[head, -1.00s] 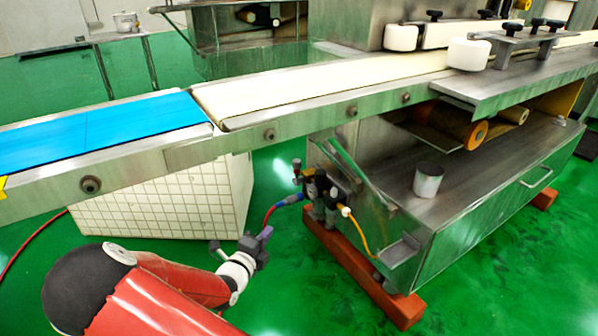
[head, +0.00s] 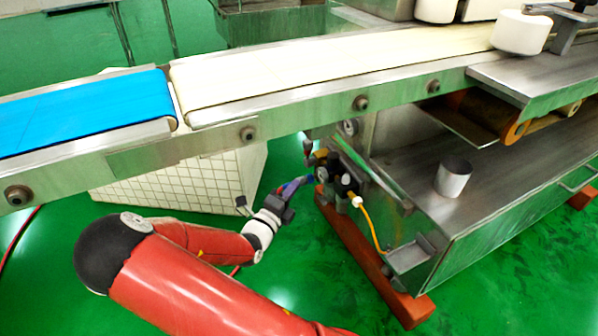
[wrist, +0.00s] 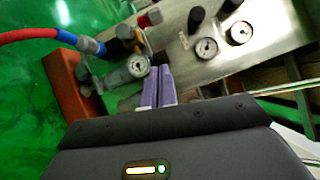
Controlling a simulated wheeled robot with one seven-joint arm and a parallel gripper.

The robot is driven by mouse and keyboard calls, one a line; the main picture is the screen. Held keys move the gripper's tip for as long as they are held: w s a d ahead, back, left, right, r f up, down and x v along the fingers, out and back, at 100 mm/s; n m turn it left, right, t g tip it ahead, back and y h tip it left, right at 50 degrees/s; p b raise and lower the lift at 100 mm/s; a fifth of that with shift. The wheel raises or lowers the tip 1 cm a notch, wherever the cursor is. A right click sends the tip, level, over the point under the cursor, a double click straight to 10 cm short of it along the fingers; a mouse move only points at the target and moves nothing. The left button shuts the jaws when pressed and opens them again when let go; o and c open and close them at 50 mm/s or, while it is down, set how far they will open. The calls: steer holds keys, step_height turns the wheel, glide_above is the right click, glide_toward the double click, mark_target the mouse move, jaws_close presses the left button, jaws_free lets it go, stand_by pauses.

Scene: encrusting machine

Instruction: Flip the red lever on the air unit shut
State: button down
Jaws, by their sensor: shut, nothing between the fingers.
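The air unit (head: 338,182) is a cluster of dark valves and gauges on the side of the steel machine. In the wrist view, its round gauge (wrist: 138,66) and dark knobs show just left of my fingers. A small red part (wrist: 144,20), perhaps the lever, shows above them; its exact position is unclear. My gripper (wrist: 158,86) has two purple fingers shut together and empty, pointing at the unit. In the head view my gripper (head: 300,183) is just left of the unit. I cannot tell whether the fingers touch anything.
A red hose with a blue fitting (wrist: 90,45) runs into the unit from the left. The conveyor (head: 300,70) passes above, and an orange foot beam (head: 370,265) lies below. Green floor is free in front.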

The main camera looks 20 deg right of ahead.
mark_target(309, 153)
steer(key=w+a+x, duration=0.1)
steer(key=w+x, duration=0.1)
steer(key=x, duration=1)
steer(key=shift+a+r+b, duration=0.2)
steer(key=shift+a+b, duration=0.15)
steer(key=shift+w, duration=0.15)
